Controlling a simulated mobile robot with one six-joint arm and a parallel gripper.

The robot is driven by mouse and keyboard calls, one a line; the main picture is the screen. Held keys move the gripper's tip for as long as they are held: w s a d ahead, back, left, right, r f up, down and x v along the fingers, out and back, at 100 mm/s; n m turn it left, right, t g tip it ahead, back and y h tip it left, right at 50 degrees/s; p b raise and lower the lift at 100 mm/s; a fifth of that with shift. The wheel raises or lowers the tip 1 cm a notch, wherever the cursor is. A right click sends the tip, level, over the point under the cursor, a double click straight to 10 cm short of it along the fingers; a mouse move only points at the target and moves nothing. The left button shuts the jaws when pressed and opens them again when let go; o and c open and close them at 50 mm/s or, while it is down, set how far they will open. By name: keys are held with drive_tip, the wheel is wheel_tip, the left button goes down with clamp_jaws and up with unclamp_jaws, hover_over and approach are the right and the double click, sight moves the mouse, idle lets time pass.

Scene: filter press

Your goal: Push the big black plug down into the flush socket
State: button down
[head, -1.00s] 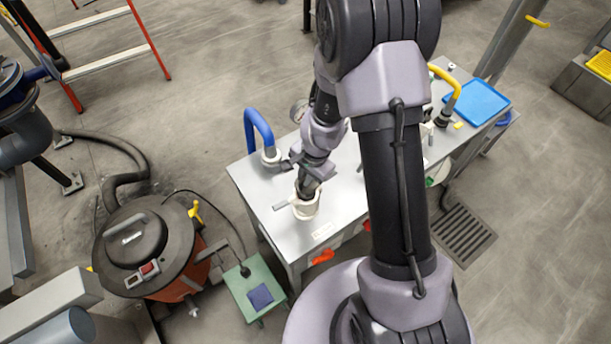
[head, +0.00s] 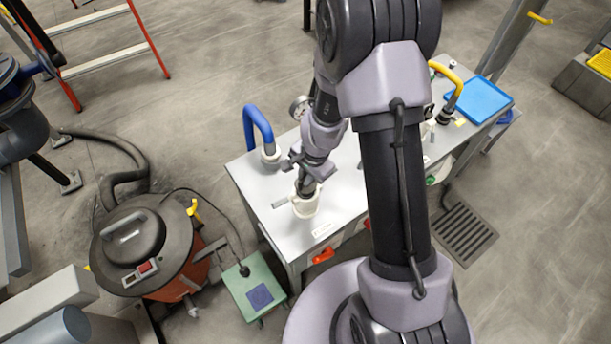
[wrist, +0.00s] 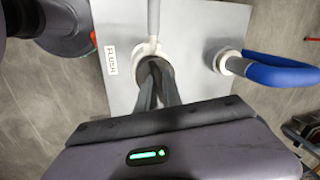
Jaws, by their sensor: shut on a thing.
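The flush socket (head: 305,209) is a white round collar near the front left of the metal bench top. It also shows in the wrist view (wrist: 139,55), beside a label reading FLUSH (wrist: 111,60). My gripper (head: 307,188) points down into the collar, and its dark fingers (wrist: 157,72) come close together there. It is shut on the big black plug, which is mostly hidden by the fingers and the collar. I cannot tell how deep the plug sits. A grey bar (wrist: 153,20) sticks out from the collar's side.
A blue bent pipe (head: 258,128) stands on the bench behind the socket, with a gauge (head: 299,107) nearby. A yellow bent pipe (head: 449,82) and blue tray (head: 478,99) are at the far right. An orange vacuum (head: 150,250) stands left of the bench (head: 260,188).

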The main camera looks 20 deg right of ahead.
drive_tip(key=c, duration=1.4)
unclamp_jaws()
drive_tip(key=shift+c, duration=0.2)
drive_tip(key=s+r+n+t+p, duration=0.1)
drive_tip(key=s+r, duration=0.2)
drive_tip(key=r, duration=0.8)
drive_tip(key=s+r+n, duration=0.1)
drive_tip(key=s+r, duration=0.1)
drive_tip(key=r, duration=0.8)
drive_tip(key=s+a+r+n+t+b, duration=0.1)
drive_tip(key=s+a+n+b, duration=0.1)
drive_tip(key=s+b, duration=0.2)
drive_tip(key=s+a+r+n+t+b, duration=0.1)
drive_tip(key=s+r+n+t+b, duration=0.1)
drive_tip(key=s, duration=0.8)
drive_tip(key=n+b, duration=0.1)
drive_tip(key=b, duration=0.1)
drive_tip(key=shift+a+r+y+b, duration=0.2)
drive_tip(key=shift+a+y+b, duration=0.15)
drive_tip(key=shift+a+y, duration=0.05)
